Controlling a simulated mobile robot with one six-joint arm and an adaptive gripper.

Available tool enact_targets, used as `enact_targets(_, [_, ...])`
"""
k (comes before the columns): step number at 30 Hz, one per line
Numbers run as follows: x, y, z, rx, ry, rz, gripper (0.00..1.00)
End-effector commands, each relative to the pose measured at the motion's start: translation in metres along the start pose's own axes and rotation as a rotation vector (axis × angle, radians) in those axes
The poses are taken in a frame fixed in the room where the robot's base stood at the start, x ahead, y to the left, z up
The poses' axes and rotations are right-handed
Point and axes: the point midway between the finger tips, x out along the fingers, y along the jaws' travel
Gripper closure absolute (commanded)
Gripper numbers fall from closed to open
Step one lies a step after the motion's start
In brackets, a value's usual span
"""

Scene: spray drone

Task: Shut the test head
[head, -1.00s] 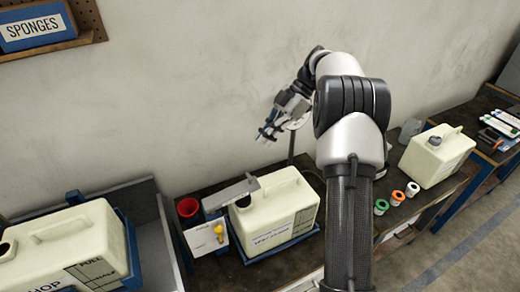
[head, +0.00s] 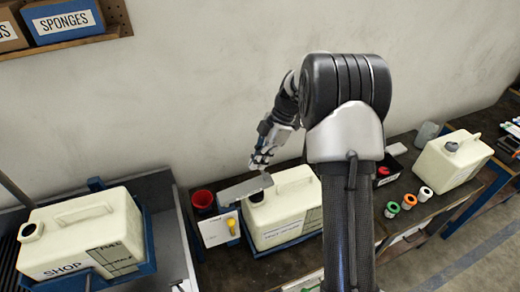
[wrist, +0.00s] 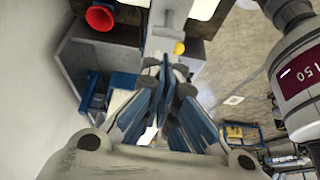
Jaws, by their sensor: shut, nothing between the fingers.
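A grey flat plate (head: 244,190) slants over the left end of a cream tank (head: 285,212) in the head view; I take it for the test head, but cannot be sure. Its left end is near a white panel (head: 215,228) with a yellow knob (head: 231,223). My gripper (head: 258,165) is just above and behind the plate's right end, fingers pointing down. In the wrist view my gripper (wrist: 166,75) is shut and empty. The yellow knob (wrist: 179,48) and a pale surface appear beyond its fingertips. Whether the fingers touch the plate cannot be told.
A red cup (head: 202,201) stands left of the plate. Another cream tank (head: 80,238) sits left in a blue cradle, and a third (head: 452,158) at right. Coloured rolls (head: 408,202) lie on the dark bench. The wall is close behind my gripper.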

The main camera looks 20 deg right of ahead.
Motion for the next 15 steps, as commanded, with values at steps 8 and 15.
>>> enact_targets(8, [0.0108,0.0003,0.0113,0.000,0.001,0.001,1.00])
enact_targets(15, [0.0108,0.0002,0.0114,0.000,0.001,0.001,1.00])
